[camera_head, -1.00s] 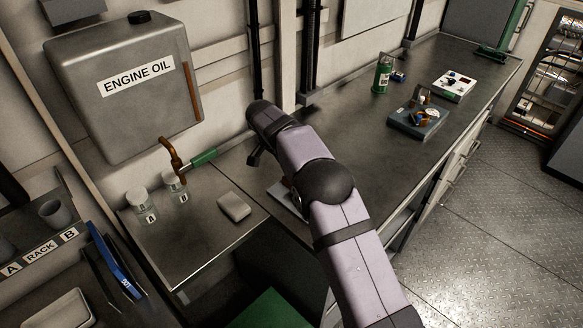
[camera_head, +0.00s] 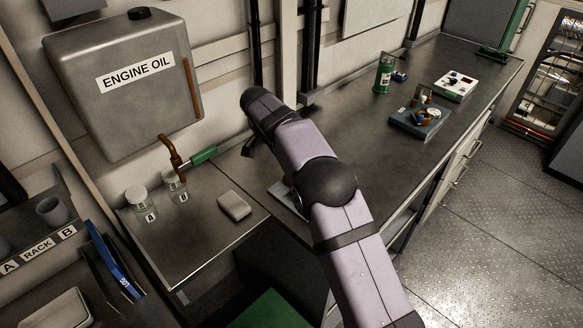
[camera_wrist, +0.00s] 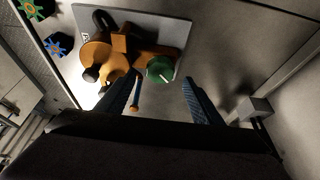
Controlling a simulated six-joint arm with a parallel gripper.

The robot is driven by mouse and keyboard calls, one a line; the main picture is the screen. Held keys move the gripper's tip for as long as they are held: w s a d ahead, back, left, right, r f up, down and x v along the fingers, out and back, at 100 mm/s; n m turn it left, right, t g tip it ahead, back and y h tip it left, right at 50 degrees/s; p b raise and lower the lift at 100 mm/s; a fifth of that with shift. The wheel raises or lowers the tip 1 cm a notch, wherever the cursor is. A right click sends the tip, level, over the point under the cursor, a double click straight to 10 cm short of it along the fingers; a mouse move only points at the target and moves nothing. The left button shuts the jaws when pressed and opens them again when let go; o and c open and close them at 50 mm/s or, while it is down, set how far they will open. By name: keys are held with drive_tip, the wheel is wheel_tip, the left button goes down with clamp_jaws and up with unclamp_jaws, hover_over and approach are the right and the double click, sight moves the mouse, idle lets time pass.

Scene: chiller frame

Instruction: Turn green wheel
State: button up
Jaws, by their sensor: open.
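In the wrist view, a green spoked wheel (camera_wrist: 34,8) shows at the top left corner, cut by the frame edge. A blue spoked wheel (camera_wrist: 56,45) is just below it. A rounded green part (camera_wrist: 160,69) with a pale line sits on an orange-brown fitting (camera_wrist: 141,45) on a grey plate (camera_wrist: 183,28). My gripper (camera_wrist: 161,78) is open, its two dark fingers apart and the rounded green part seen between their tips. I cannot tell whether they touch it. In the head view my arm hides most of the gripper, and neither wheel can be made out.
An engine oil tank (camera_head: 120,115) with a brown tap and green lever (camera_head: 203,155) hangs at left. Below are jars (camera_head: 137,203) and a pale block (camera_head: 234,205).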

drive_tip(key=shift+b+v, duration=0.35)
drive_tip(key=shift+v, duration=1.6)
drive_tip(key=s+d+n, duration=0.1)
drive_tip(key=d, duration=0.1)
drive_tip(key=s+d+n, duration=0.1)
drive_tip(key=s+d, duration=0.1)
drive_tip(key=s+d+g, duration=0.1)
drive_tip(key=s+d, duration=0.1)
drive_tip(key=shift+s+d+f+n+y, duration=0.15)
drive_tip(key=shift+f+n+y, duration=0.15)
drive_tip(key=shift+n+y, duration=0.1)
drive_tip(key=s+d+f+n, duration=0.2)
drive_tip(key=s+d, duration=0.1)
drive_tip(key=s, duration=0.7)
drive_tip(key=s+d+f+n+g+y, duration=0.1)
drive_tip(key=s+d+f+n, duration=0.1)
drive_tip(key=s, duration=0.8)
drive_tip(key=s+d+f+n+g+y, duration=0.1)
drive_tip(key=s+d+f, duration=0.3)
drive_tip(key=s, duration=0.6)
drive_tip(key=shift+d+f+n, duration=0.2)
drive_tip(key=shift+d+n, duration=0.4)
drive_tip(key=shift+d, duration=0.1)
